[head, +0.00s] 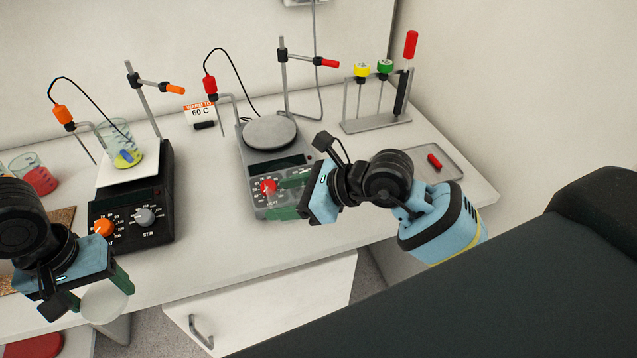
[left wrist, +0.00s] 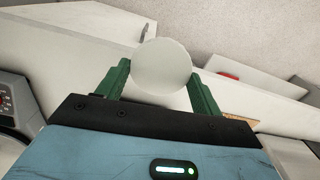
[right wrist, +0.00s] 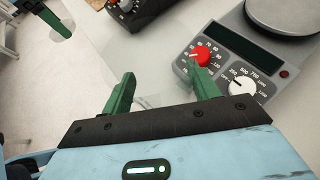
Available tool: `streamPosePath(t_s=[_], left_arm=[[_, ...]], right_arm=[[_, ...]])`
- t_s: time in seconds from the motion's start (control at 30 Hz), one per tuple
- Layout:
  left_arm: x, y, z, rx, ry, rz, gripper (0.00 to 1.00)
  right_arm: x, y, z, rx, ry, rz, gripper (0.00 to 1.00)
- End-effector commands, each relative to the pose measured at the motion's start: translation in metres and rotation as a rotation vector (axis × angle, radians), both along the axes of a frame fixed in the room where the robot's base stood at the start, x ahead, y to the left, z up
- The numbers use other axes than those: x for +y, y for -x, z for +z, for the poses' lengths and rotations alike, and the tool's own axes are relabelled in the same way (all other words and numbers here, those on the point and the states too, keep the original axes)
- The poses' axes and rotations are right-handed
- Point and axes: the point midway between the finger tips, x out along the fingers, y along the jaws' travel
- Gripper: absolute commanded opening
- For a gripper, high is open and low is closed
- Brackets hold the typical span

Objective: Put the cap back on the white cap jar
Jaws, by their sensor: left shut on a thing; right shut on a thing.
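My left gripper (head: 98,288) is at the lower left of the head view, over the counter's front edge. It is shut on a pale round disc (head: 105,304), which looks like the white cap. In the left wrist view the disc (left wrist: 162,66) sits between the green fingers. My right gripper (head: 276,198) is in front of the grey hotplate. It is shut on a faint see-through thing (right wrist: 155,88), which looks like the clear jar. Its outline and mouth are hard to make out. The disc and this thing are well apart.
The grey hotplate (head: 256,160) with a red knob (head: 267,187) is close behind my right fingers. A black stirrer (head: 154,226) with a beaker (head: 118,148) stands to its left. A rack (head: 376,124) and a tray (head: 452,166) are at the right. The front middle counter is clear.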

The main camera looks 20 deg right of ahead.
Motion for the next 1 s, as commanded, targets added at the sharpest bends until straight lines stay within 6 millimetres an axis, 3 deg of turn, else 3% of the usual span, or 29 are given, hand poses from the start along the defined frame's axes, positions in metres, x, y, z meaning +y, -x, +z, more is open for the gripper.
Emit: streamPosePath(t_s=[0.2,0.4,0.83,1.0], left_arm=[[0.0,0.0,0.0,0.0,0.0,0.0,0.42],[0.0,0.0,0.0,0.0,0.0,0.0,0.42],[-0.001,-0.001,0.001,-0.001,0.0,-0.003,0.42],[-0.019,-0.013,0.008,-0.003,0.003,-0.047,0.42]], right_arm=[[0.043,-0.006,-0.004,-0.001,0.0,0.185,0.19],[0.061,-0.008,-0.007,0.0,-0.001,0.268,0.19],[0.064,-0.008,-0.008,-0.001,-0.001,0.282,0.19],[0.064,-0.008,-0.008,-0.001,-0.001,0.282,0.19]])
